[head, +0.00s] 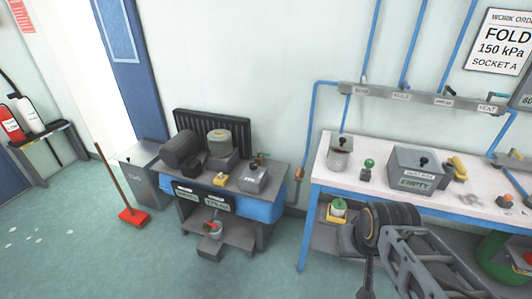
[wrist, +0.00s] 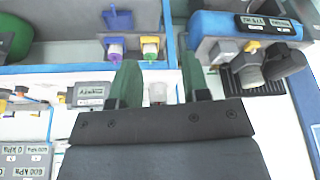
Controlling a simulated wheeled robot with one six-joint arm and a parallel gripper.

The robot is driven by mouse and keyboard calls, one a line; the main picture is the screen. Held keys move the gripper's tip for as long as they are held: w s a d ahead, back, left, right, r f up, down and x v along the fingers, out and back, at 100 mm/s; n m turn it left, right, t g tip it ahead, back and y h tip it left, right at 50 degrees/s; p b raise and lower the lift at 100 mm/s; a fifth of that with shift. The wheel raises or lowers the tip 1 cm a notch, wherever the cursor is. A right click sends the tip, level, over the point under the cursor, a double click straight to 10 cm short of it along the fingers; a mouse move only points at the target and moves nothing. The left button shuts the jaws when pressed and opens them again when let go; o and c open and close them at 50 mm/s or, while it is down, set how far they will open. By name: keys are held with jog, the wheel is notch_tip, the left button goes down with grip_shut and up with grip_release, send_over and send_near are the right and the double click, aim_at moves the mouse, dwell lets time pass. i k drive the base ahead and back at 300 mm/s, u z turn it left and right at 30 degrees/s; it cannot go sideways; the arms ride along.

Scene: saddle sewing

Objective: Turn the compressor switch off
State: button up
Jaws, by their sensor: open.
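The compressor stands at the left of the head view, with a blue tank (head: 262,211), a dark motor (head: 180,150) and a grey cylinder. A small yellow part (head: 220,180) sits at its top front edge. A red-topped grey block (head: 213,230) is at its lower front. I cannot tell which part is the switch. In the wrist view the compressor's blue tank (wrist: 225,24) appears at upper right, seemingly upside down. My gripper (wrist: 158,75) is open, its two green fingers apart and clear of the compressor. A pale blurred thing shows between the fingers; contact is not visible.
A white workbench (head: 340,175) with a grey box (head: 415,170) marked EMPTY stands at the right. The floor in front is clear.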

aim_at(253, 166)
jog(key=u, duration=0.45)
jog(key=i, duration=1.3)
jog(key=u, duration=0.65)
